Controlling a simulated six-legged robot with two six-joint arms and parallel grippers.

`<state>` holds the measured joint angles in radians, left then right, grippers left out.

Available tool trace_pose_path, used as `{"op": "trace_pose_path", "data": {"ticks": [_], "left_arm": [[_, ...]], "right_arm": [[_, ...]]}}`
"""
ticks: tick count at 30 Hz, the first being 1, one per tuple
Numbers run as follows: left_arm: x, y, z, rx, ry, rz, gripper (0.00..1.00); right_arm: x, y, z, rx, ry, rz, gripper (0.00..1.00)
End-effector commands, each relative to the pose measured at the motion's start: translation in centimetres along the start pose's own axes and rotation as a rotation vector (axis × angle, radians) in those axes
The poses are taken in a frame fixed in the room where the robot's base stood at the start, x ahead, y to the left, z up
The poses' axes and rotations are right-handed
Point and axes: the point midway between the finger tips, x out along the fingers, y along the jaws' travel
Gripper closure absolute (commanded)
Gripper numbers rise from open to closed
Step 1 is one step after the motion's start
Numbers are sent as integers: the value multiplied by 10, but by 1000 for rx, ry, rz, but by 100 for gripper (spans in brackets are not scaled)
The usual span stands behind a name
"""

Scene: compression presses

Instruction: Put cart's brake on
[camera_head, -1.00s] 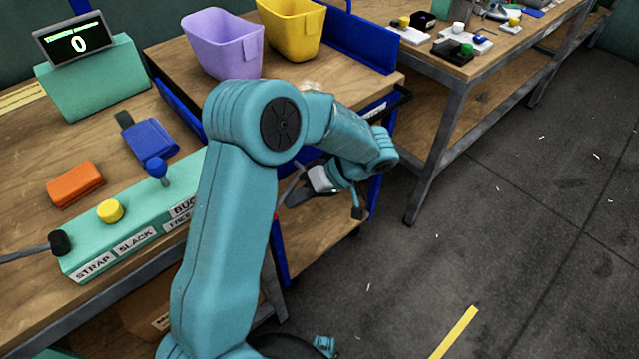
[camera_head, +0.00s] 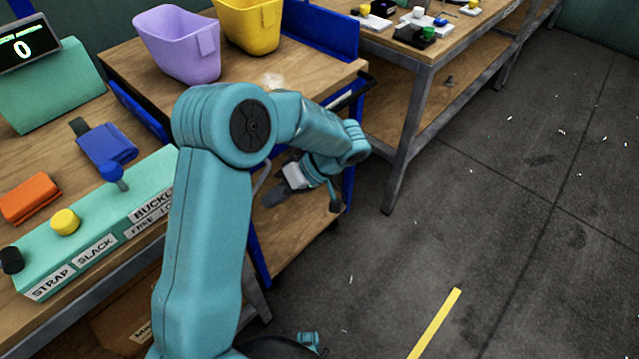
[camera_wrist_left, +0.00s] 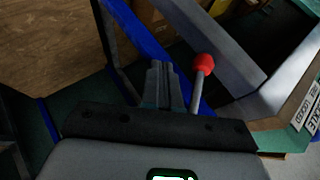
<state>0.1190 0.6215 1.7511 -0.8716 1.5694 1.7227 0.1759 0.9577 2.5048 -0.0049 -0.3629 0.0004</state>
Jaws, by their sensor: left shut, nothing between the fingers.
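The cart has a wooden top (camera_head: 130,75) and blue side frames, and stands at the bench's far end in the head view. In the left wrist view a grey lever with a red ball knob (camera_wrist_left: 203,63) stands beside a blue cart bar (camera_wrist_left: 150,45). My left gripper (camera_wrist_left: 163,75) is shut and empty, just left of the lever in that view. I cannot tell whether they touch. In the head view my left gripper (camera_head: 280,193) is low beside the cart's end, partly behind my forearm. The red knob is hidden there. My right gripper is out of view.
A purple bin (camera_head: 178,45) and a yellow bin (camera_head: 250,25) stand on the cart. A bench with a green control box (camera_head: 100,225) is at left. Another workbench (camera_head: 410,70) stands behind at right. The floor (camera_head: 480,230) at right is open.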

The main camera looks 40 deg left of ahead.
Motion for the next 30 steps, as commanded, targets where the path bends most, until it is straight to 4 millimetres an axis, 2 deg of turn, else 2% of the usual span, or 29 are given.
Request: {"op": "trace_pose_path", "data": {"ticks": [3,6,18,24,30], "left_arm": [[10,13,3,0,0,-1,100],[-12,19,3,0,0,1,100],[-66,54,8,0,0,1,100],[-74,60,10,-1,-1,0,100],[-75,61,10,0,-1,0,100]], "right_arm": [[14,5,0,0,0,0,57],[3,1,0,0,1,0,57],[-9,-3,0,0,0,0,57],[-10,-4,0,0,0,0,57],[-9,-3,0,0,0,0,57]]}}
